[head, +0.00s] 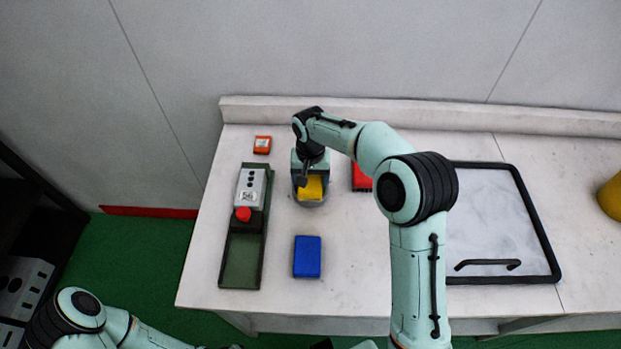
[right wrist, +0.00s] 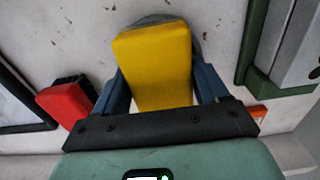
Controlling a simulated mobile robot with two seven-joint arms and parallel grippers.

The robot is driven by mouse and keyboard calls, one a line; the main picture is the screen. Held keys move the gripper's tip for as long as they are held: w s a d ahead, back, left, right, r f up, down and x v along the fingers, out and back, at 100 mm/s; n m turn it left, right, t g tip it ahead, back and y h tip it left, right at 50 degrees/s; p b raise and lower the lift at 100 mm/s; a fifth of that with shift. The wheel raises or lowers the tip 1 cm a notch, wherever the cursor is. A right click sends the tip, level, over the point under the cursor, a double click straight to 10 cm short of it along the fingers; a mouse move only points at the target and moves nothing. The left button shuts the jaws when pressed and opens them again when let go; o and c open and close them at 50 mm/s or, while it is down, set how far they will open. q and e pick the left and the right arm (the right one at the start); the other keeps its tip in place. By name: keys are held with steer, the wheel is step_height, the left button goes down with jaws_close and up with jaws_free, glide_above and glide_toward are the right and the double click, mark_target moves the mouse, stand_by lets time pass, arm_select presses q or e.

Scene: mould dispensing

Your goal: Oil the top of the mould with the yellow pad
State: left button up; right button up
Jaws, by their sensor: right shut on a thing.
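My right gripper (head: 310,190) is shut on the yellow pad (head: 312,186), left of the table's middle. In the right wrist view the yellow pad (right wrist: 155,62) stands between the two blue-grey fingers. A round grey piece (right wrist: 185,22) shows partly behind the pad there. In the head view its rim (head: 310,204) shows just below the pad; whether they touch is not clear. A black frame (head: 535,215) around a pale grey panel lies flat to the right, apart from the gripper. No piece is clearly marked as the mould. My left gripper is out of view.
A green tray (head: 243,265) with a grey control box and red button (head: 243,214) lies left. A blue block (head: 307,257) lies in front, a red block (head: 361,178) right of the gripper, an orange item (head: 262,145) behind. A yellow round object (head: 611,197) stands far right.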

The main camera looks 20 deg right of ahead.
steer(key=shift+r+p, duration=0.7)
steer(key=shift+r, duration=0.6)
steer(key=shift+r+p, duration=0.95)
steer(key=shift+r, duration=1.2)
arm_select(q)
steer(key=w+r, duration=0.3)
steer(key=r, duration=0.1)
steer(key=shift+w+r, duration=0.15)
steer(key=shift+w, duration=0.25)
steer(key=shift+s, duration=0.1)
